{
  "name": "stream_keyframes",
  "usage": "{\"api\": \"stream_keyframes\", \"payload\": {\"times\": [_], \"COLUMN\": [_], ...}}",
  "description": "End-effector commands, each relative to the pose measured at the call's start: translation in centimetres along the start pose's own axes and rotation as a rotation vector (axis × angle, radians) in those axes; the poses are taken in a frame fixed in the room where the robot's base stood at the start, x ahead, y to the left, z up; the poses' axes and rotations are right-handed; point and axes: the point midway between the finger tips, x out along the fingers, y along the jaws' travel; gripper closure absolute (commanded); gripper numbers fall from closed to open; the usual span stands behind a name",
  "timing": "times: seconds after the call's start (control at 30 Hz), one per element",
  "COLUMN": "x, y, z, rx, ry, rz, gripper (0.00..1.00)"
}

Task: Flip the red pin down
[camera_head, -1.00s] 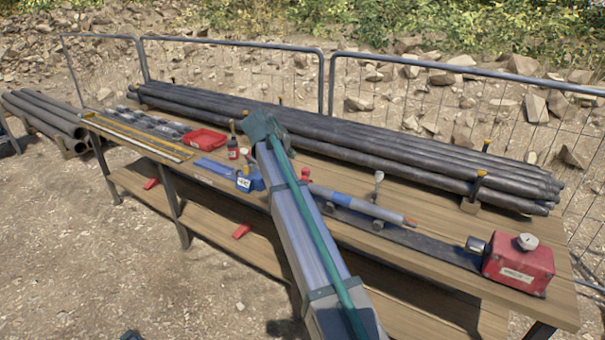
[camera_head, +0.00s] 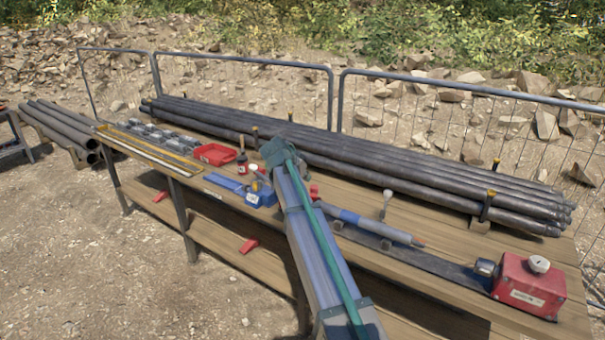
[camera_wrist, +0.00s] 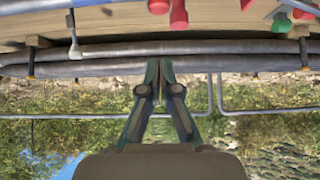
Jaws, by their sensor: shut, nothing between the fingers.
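A small red upright piece (camera_head: 314,190) stands on the bench at the left end of a blue-and-grey rod; it may be the red pin, but I cannot tell for certain. My gripper (camera_head: 279,150) shows in the head view as a teal shape above the bench, up and left of that red piece and apart from it. In the wrist view my gripper (camera_wrist: 160,64) has its two fingers together and empty. Red knob-like shapes (camera_wrist: 178,14) are cut by the top edge there; which one is the pin is unclear.
Dark pipes (camera_head: 350,155) lie along the back of the wooden bench, with a mesh fence (camera_head: 440,120) behind. A red box (camera_head: 528,285) is at the right end. A red tray (camera_head: 215,153) and a blue container (camera_head: 259,193) are left of my arm.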

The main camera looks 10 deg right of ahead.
Motion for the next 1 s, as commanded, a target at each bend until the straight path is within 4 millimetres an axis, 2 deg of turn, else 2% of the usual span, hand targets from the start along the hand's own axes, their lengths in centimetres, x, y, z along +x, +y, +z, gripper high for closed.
{"api": "stream_keyframes", "payload": {"times": [0.27, 0.4, 0.63, 1.0], "x": [5.5, 6.8, 8.1, 8.4], "y": [0.0, 0.1, 0.1, 0.0], "z": [-0.2, 1.3, 2.6, 2.8], "rx": [0.0, -0.001, 0.0, 0.0], "ry": [-0.002, -0.001, 0.0, 0.0], "rz": [0.002, 0.001, 0.0, 0.0], "gripper": [1.0, 1.0, 1.0, 1.0]}}
